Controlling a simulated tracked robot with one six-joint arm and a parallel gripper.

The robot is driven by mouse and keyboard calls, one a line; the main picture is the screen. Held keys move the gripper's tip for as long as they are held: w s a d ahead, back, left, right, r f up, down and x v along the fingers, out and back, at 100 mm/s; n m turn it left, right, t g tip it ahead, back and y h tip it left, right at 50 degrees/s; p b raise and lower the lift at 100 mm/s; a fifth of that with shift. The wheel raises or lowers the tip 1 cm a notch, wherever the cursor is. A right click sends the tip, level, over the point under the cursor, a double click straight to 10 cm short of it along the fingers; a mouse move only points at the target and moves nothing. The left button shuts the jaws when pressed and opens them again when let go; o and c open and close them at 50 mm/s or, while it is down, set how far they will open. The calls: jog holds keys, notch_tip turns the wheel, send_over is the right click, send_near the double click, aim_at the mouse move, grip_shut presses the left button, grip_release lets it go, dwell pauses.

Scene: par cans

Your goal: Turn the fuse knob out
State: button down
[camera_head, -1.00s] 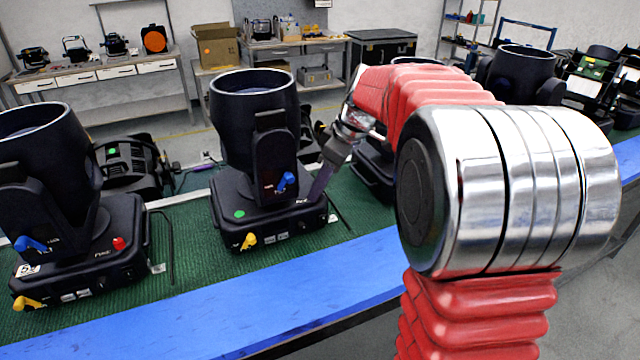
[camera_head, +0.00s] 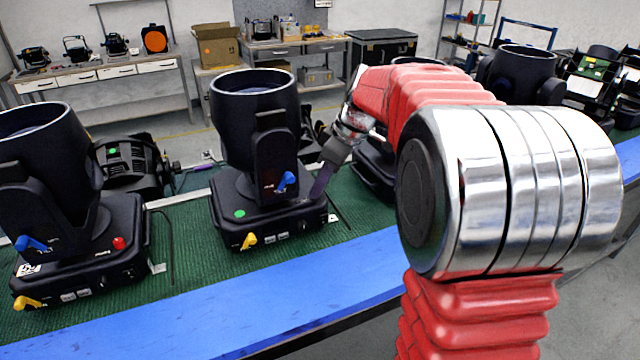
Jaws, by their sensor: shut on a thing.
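A black par can (camera_head: 255,140) stands on the green bench mat, with a blue lever (camera_head: 287,180) on its yoke and a yellow lever (camera_head: 249,240) on its base front. My gripper (camera_head: 318,192) points down at the right part of this par can's base, shut. The fuse knob between its fingertips is hidden by the fingers.
More black par cans stand along the bench behind my arm and at the right. A black lamp (camera_head: 132,165) lies between the two near par cans. The blue front edge (camera_head: 280,300) of the bench is clear.

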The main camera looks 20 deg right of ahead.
jog(key=shift+s+a+m+t+h, duration=0.1)
jog(key=shift+m+t+h, duration=0.2)
jog(key=shift+m, duration=0.8)
jog(key=shift+s+a+m+t+h, duration=0.1)
jog(key=shift+m+t+h, duration=0.15)
jog(key=shift+m, duration=0.85)
jog(key=c, duration=1.7)
grip_release()
jog(key=v, duration=1.3)
jog(key=shift+r, duration=0.4)
jog(key=shift+a, duration=0.1)
